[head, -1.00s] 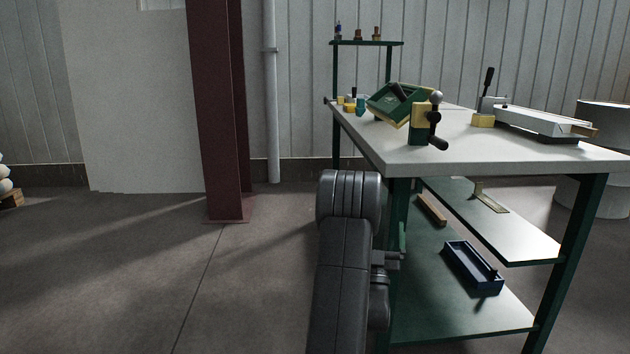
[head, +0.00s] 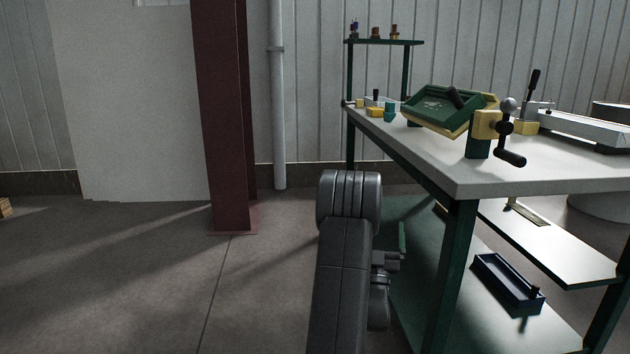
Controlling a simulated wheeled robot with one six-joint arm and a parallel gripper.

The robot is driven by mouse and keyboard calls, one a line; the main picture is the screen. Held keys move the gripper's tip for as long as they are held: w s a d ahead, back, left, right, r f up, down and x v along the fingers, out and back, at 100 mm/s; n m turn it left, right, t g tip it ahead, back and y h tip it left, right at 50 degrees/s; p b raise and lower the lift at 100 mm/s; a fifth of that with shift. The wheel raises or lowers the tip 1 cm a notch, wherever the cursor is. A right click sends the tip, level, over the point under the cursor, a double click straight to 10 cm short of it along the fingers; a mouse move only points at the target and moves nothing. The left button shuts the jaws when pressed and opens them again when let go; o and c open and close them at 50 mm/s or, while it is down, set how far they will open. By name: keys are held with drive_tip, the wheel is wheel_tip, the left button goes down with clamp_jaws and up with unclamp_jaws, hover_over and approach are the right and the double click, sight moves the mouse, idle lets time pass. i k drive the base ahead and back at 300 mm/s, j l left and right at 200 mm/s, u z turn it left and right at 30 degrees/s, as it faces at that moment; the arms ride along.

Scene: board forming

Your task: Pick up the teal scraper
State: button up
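A small teal piece (head: 390,112) lies on the far left part of the bench top (head: 470,180), beside small yellow pieces. It may be the teal scraper, but it is too small to tell its shape. My grey folded arm stands in the lower middle of the view, left of the bench. My gripper's fingertips cannot be made out.
A green tilted tray fixture (head: 440,108) with a yellow clamp (head: 487,124) and black handle is on the bench. A dark blue box (head: 508,282) lies on the lower shelf. A red-brown column (head: 222,120) stands left. Floor between column and bench is open.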

sight(388, 114)
drive_tip(key=i+j, duration=0.25)
drive_tip(key=i+j+z, duration=0.1)
drive_tip(key=j, duration=0.35)
drive_tip(key=i+j+z, duration=0.25)
drive_tip(key=j, duration=0.3)
drive_tip(key=i+j+z, duration=0.1)
drive_tip(key=i+j, duration=0.15)
drive_tip(key=i+j+z, duration=0.15)
drive_tip(key=j+z, duration=0.3)
drive_tip(key=j, duration=0.15)
drive_tip(key=i+j+z, duration=0.1)
drive_tip(key=j+z, duration=0.4)
drive_tip(key=j, duration=0.15)
